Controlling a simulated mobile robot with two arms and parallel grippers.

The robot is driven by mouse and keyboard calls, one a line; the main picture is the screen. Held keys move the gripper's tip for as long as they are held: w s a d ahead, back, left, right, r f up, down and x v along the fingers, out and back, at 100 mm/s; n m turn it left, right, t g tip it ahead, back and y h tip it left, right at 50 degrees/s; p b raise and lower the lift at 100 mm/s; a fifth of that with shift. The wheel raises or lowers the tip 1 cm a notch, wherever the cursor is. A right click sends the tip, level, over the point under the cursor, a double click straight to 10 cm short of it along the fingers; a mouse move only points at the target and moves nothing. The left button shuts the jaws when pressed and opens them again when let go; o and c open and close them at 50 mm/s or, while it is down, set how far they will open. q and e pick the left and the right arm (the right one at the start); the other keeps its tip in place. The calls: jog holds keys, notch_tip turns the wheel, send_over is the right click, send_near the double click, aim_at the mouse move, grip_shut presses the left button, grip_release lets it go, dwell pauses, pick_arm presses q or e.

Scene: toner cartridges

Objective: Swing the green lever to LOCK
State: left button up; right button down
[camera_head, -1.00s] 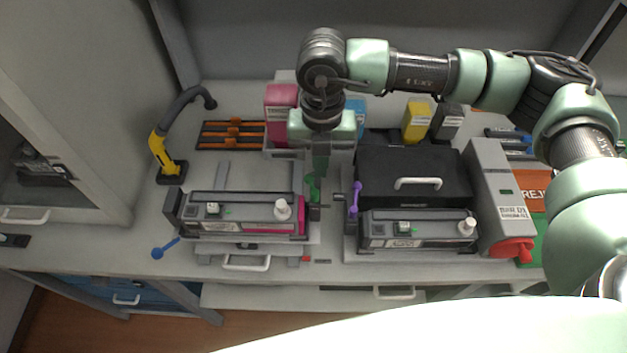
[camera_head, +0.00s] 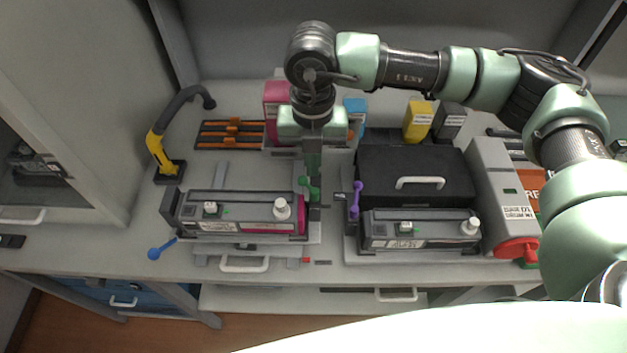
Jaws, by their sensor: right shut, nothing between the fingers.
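The green lever (camera_head: 304,189) is at the right end of the left grey cartridge station (camera_head: 235,212), with its round green knob showing. My right gripper (camera_head: 313,176) points down just behind and above the lever, its fingers shut. The fingertips are very close to the lever; I cannot tell whether they touch it. A LOCK marking is not readable from here. My left gripper is out of view.
A purple lever (camera_head: 356,199) stands right of the green one, beside the right station (camera_head: 420,230). A blue lever (camera_head: 163,249) sticks out at the left station's front left. A black case (camera_head: 415,165), a magenta box (camera_head: 277,98) and a yellow lamp-like arm (camera_head: 158,150) stand around.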

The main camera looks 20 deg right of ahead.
dwell(0.3)
jog(key=shift+a+b, duration=0.35)
jog(key=shift+a, duration=0.05)
jog(key=shift+a+b, duration=0.35)
jog(key=shift+b, duration=0.05)
dwell(0.5)
jog(key=shift+a+b, duration=0.3)
jog(key=shift+a, duration=0.05)
jog(key=shift+s, duration=0.1)
